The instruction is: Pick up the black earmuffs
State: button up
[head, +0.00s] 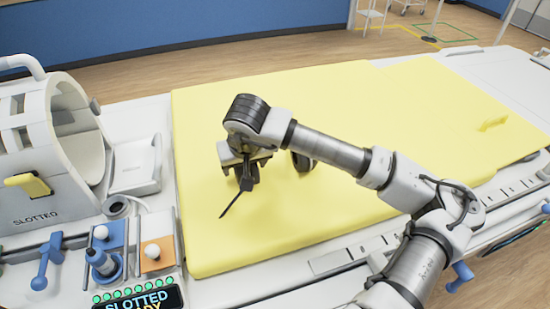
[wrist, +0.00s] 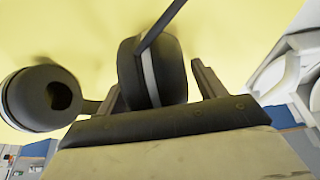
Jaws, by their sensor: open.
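The black earmuffs (head: 302,161) rest on the yellow pad. In the head view, one cup shows to the right of my gripper (head: 247,172), and the thin dark band sticks out below it to the lower left. In the wrist view, one earmuff cup (wrist: 158,75) with a grey stripe stands between my two spread fingers. The band rises from it toward the top. The other cup, with a round dark opening, lies to the left outside the fingers. My gripper is open around the near cup; I cannot tell whether the fingers touch it.
The yellow pad (head: 380,120) is broad and mostly clear around the earmuffs. A white cylinder housing marked SLOTTED (head: 75,150) stands at the left. Blue and orange blocks with knobs (head: 105,250) are at the lower left.

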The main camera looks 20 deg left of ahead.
jog(key=c, duration=1.2)
jog(key=shift+r, duration=0.1)
jog(key=shift+c, duration=0.2)
